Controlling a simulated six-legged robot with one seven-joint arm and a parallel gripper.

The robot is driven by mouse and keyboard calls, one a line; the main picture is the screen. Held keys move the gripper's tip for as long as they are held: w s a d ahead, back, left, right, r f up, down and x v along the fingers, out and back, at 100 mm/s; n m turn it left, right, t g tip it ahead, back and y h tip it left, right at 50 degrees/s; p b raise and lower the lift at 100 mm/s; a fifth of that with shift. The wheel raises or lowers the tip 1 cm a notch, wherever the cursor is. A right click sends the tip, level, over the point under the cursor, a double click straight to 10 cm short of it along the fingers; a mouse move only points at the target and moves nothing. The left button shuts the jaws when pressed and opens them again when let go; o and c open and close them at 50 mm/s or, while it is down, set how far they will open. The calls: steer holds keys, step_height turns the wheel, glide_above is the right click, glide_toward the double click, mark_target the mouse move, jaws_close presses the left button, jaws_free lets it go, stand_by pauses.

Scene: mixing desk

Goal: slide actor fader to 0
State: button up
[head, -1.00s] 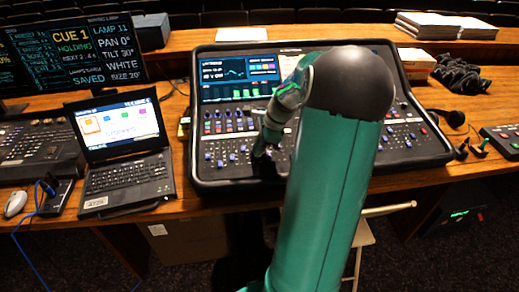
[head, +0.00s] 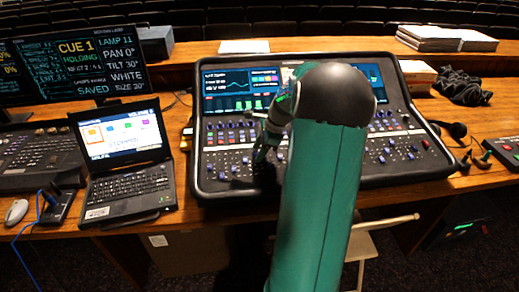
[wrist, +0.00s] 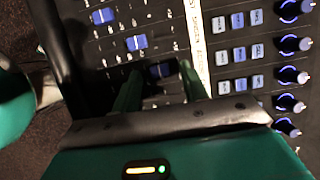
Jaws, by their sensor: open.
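The mixing console (head: 205,172) stands on the desk, with rows of small blue-capped faders on its lower left part. My gripper (head: 262,152) reaches down over that part; my arm hides much of the console's middle. Two more blue caps, one in the middle (wrist: 137,42) and one higher (wrist: 103,16), lie up and left. The writing on the white label strip (wrist: 197,45) is too blurred to identify the actor fader.
Lit knobs (wrist: 294,45) and pale buttons (wrist: 238,54) lie right of the strip. A laptop (head: 128,185) stands left of the console. Headphones (head: 452,130) and a small switch box (head: 508,152) lie to the right. A stool (head: 385,222) is in front of the desk.

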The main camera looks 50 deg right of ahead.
steer(key=v, duration=1.3)
steer(key=shift+r, duration=0.4)
steer(key=shift+s, duration=0.1)
steer(key=w+a+r+n+h, duration=0.1)
steer(key=a+r+n, duration=0.2)
steer(key=a+n, duration=0.55)
steer(key=a+r+n+h, duration=0.1)
steer(key=a+r+n, duration=0.15)
steer(key=a, duration=1.15)
steer(key=s+a+f+n+t, duration=0.1)
steer(key=s+a+n, duration=0.4)
steer(key=a+n, duration=0.2)
steer(key=s+a+f+n, duration=0.1)
steer(key=s+a+n, duration=0.4)
steer(key=a, duration=0.6)
steer(key=n, duration=0.2)
steer(key=shift+s+a+f+n+t+h, duration=0.25)
steer(key=shift+s+n+t+h, duration=0.15)
